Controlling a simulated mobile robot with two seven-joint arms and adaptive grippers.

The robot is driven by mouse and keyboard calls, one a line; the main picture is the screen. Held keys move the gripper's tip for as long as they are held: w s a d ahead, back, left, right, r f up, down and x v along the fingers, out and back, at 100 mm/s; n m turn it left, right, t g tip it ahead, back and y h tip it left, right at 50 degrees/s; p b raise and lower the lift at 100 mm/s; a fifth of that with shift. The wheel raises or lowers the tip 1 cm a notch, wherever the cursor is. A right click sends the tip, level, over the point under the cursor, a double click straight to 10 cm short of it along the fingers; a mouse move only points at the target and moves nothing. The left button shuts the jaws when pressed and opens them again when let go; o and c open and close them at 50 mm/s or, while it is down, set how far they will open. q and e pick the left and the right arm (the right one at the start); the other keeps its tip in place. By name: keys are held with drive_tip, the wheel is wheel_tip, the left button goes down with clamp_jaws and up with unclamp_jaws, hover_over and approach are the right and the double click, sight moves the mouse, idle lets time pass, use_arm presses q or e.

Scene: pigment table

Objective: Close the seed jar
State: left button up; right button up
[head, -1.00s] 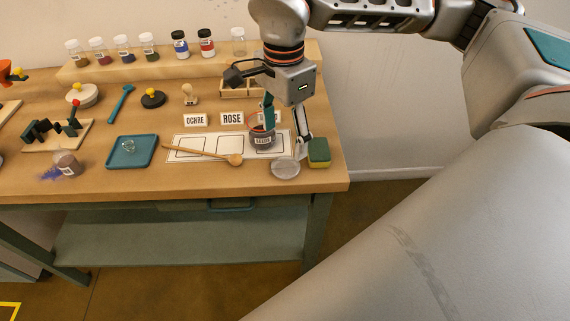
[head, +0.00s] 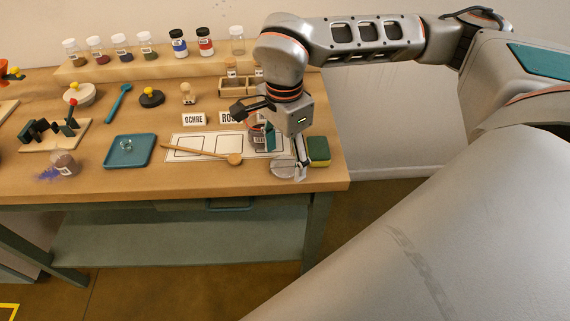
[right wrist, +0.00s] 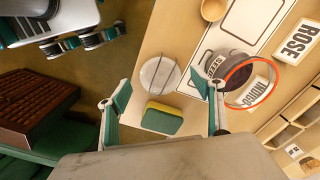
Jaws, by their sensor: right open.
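The seed jar (head: 257,136) stands upright on the right end of the white mat, its mouth uncovered with an orange-red ring at the rim. In the right wrist view the jar (right wrist: 228,63) shows its SEEDS label. A round, pale grey lid (head: 283,170) lies flat on the table in front of the jar, apart from it; it also shows in the right wrist view (right wrist: 158,76) with a thin bar across it. My right gripper (head: 287,153) is open and empty, pointing down above the lid, one finger beside the jar and partly hiding it.
A green and yellow sponge (head: 318,152) sits close right of the lid. A wooden spoon (head: 205,153) lies across the mat (head: 185,143). Name cards (head: 194,119) and a wooden box (head: 236,87) stand behind. A blue tray (head: 128,151) is farther left. The table's front edge is near the lid.

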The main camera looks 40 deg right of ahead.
sight(284, 163)
drive_tip(key=shift+f, duration=0.5)
drive_tip(key=c, duration=1.2)
drive_tip(key=shift+r, duration=0.1)
drive_tip(key=shift+w+r, duration=0.1)
drive_tip(key=shift+r, duration=0.45)
drive_tip(key=shift+r+p, duration=1.05)
drive_tip(key=shift+r, duration=8.35)
